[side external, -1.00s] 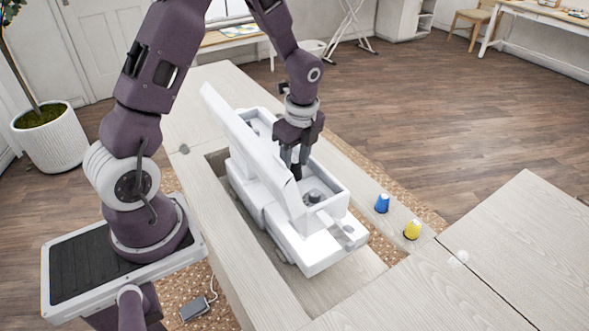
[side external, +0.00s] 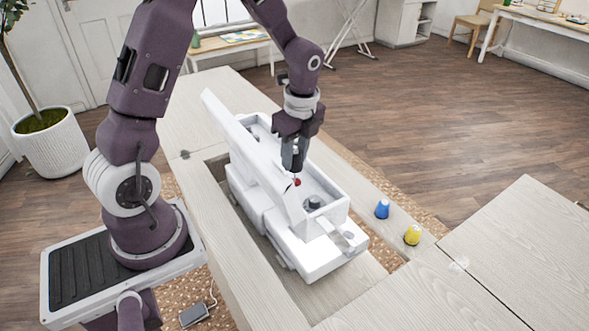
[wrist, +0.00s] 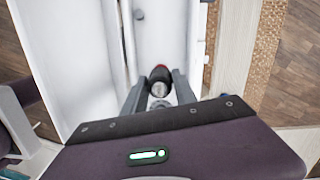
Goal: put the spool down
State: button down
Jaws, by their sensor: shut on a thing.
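A small red spool (side external: 297,182) shows just below my fingertips in the side external view. My gripper (side external: 293,164) is shut on it, pointing down over the white sewing machine (side external: 318,255). In the wrist view the red and dark spool (wrist: 160,73) sits between the two fingers of my gripper (wrist: 159,88). The fingers hide part of it. A blue spool (side external: 382,209) and a yellow spool (side external: 413,235) stand upright on the pale wooden cabinet top to the right of the machine.
The sewing machine sits in a cutout of the cabinet top (side external: 255,300). Its tall white arm (side external: 240,140) rises close to the left of my gripper. A dark round part (side external: 313,202) lies in the machine's open bed. The right cabinet leaf (side external: 530,250) is mostly clear.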

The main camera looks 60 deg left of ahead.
notch_tip(320, 180, up, 4)
jog(key=shift+r, duration=0.1)
jog(key=w, duration=0.2)
jog(key=m, duration=0.9)
send_over(351, 193)
notch_tip(351, 193, down, 13)
jog(key=shift+t, duration=0.5)
jog(key=f, duration=0.8)
jog(key=shift+d+f, duration=0.2)
jog(key=shift+s, duration=0.1)
jog(key=c, duration=1)
grip_release()
jog(key=shift+f, duration=0.15)
